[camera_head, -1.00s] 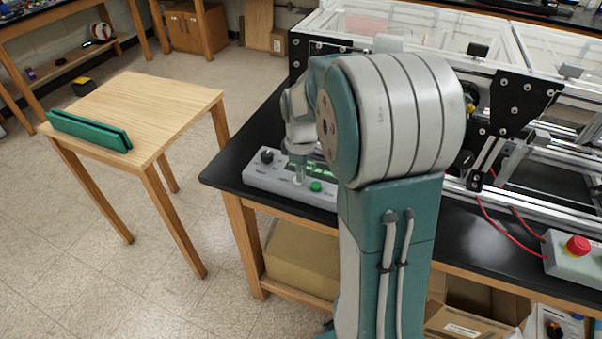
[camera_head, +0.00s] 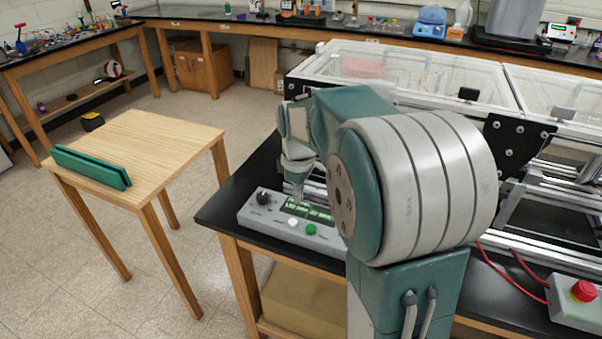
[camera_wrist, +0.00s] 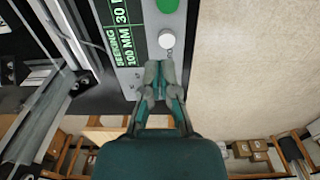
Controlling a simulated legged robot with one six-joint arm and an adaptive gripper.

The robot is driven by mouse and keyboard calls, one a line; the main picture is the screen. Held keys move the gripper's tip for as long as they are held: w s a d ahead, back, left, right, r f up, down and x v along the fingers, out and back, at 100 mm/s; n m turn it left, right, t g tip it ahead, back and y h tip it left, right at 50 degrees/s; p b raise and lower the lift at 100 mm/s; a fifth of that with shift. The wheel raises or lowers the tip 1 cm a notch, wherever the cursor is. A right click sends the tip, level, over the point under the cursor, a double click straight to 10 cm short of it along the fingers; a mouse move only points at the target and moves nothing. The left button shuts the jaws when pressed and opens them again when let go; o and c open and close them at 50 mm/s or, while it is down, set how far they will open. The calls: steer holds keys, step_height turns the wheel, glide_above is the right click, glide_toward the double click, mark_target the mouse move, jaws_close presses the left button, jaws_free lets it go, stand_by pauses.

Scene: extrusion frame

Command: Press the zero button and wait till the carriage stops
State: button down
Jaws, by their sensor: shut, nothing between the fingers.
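A grey control box (camera_head: 258,230) sits near the left end of the black bench. It has a black knob (camera_head: 262,195), a green-lit display (camera_head: 308,209), a white button (camera_head: 293,222) and a green button (camera_head: 310,229). In the wrist view the display (camera_wrist: 124,35) reads "SEEKING" and "100 MM", with more cut off. My gripper (camera_head: 297,196) is shut and empty over the box. In the wrist view its fingertips (camera_wrist: 160,66) appear just short of the white button (camera_wrist: 166,40); contact is not visible. I cannot make out the carriage behind my arm.
The extrusion frame with clear covers (camera_head: 400,62) stands behind my arm. A red stop button (camera_head: 583,290) is on a box at the bench's right. Floor between is clear.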

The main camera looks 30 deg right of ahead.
step_height(320, 180, up, 7)
steer(key=shift+a+f, duration=0.15)
steer(key=shift+f, duration=0.05)
steer(key=shift+a, duration=0.2)
steer(key=s+a+m+t, duration=0.2)
steer(key=s+a, duration=0.4)
steer(key=s, duration=0.4)
steer(key=s+a+m+t, duration=0.3)
steer(key=s+a+m, duration=0.2)
steer(key=s, duration=0.4)
steer(key=shift+s+a+m, duration=0.3)
steer(key=shift+s+a, duration=0.1)
steer(key=shift+a, duration=0.2)
steer(key=shift+d, duration=0.1)
stand_by(0.5)
